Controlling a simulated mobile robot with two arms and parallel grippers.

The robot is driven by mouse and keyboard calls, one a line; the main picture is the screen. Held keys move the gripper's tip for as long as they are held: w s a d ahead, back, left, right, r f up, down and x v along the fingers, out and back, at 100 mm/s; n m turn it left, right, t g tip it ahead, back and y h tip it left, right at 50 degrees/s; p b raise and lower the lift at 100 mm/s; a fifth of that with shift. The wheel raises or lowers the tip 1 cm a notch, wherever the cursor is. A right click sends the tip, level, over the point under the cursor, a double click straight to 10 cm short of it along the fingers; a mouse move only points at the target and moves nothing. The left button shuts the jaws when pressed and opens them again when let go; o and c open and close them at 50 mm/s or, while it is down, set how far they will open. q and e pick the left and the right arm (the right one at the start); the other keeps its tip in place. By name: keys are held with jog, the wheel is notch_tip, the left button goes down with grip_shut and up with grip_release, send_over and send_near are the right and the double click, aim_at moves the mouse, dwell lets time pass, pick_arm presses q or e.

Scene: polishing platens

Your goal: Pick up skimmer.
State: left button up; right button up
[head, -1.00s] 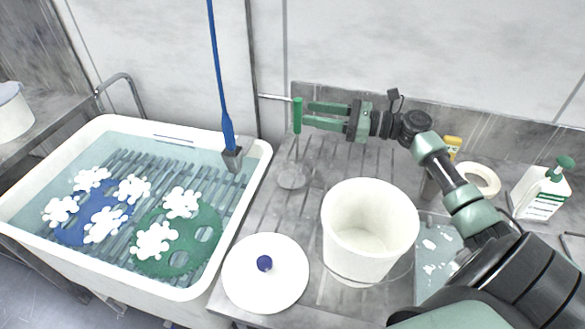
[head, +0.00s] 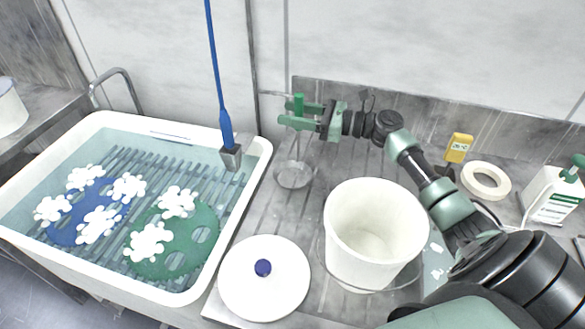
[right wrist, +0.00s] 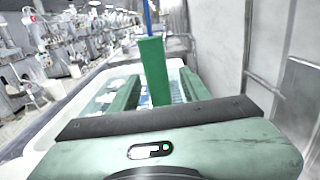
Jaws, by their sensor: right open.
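The skimmer has a green handle (head: 299,105), a thin wire shaft and a round mesh bowl (head: 293,175). It is upright at the back wall, with its bowl low over the grey worktop. My right gripper (head: 285,112) is open, and its two green fingers reach left on either side of the handle. In the right wrist view the handle (right wrist: 153,70) stands between the two open fingers (right wrist: 160,85), nearer the left one. Whether a finger touches it, I cannot tell. My left gripper is not in view.
A white bucket (head: 340,240) and a white lid with a blue knob (head: 262,267) stand in front. Left is a water basin (head: 262,150) with blue and green discs. A blue-handled tool (head: 225,125) hangs over its right edge. A tape roll (head: 469,181) and bottle (head: 548,197) stand right.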

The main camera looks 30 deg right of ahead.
jog(key=shift+x, duration=0.8)
grip_shut()
dwell(0.8)
